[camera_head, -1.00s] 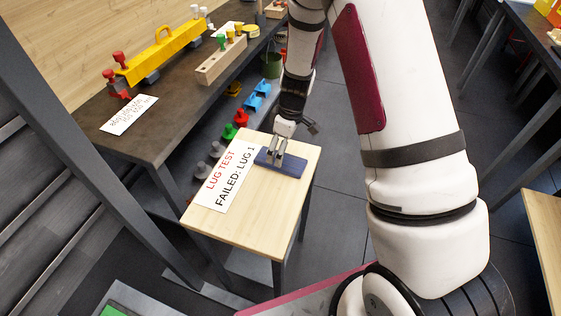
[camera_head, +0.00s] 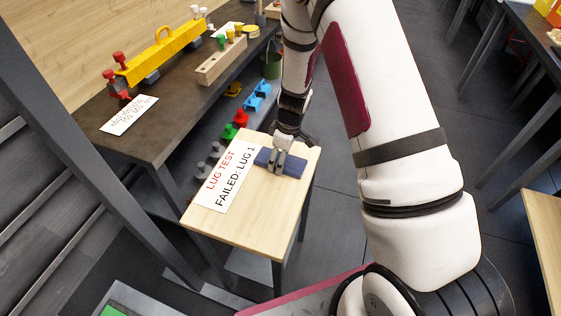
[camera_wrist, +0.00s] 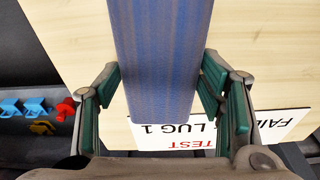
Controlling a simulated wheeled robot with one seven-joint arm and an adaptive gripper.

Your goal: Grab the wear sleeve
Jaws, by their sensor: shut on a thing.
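The wear sleeve appears to be the long blue piece (camera_head: 295,166) lying on the light wooden stool top (camera_head: 255,215). In the wrist view the blue piece (camera_wrist: 160,60) runs from the top edge down between my fingers, its near end above the sign. My gripper (camera_head: 277,168) is over the middle of the piece in the head view. In the wrist view my gripper (camera_wrist: 160,95) has its green-padded fingers on either side of the piece, shut on it. The gripper hides part of the piece in the head view.
A white sign (camera_head: 224,180) reading "LUG TEST FAILED: LUG 1" lies beside the piece. A dark bench (camera_head: 180,115) behind carries a yellow lifting beam (camera_head: 160,55) and a wooden block (camera_head: 220,62). Coloured parts, including a red one (camera_head: 229,132), sit on a low shelf.

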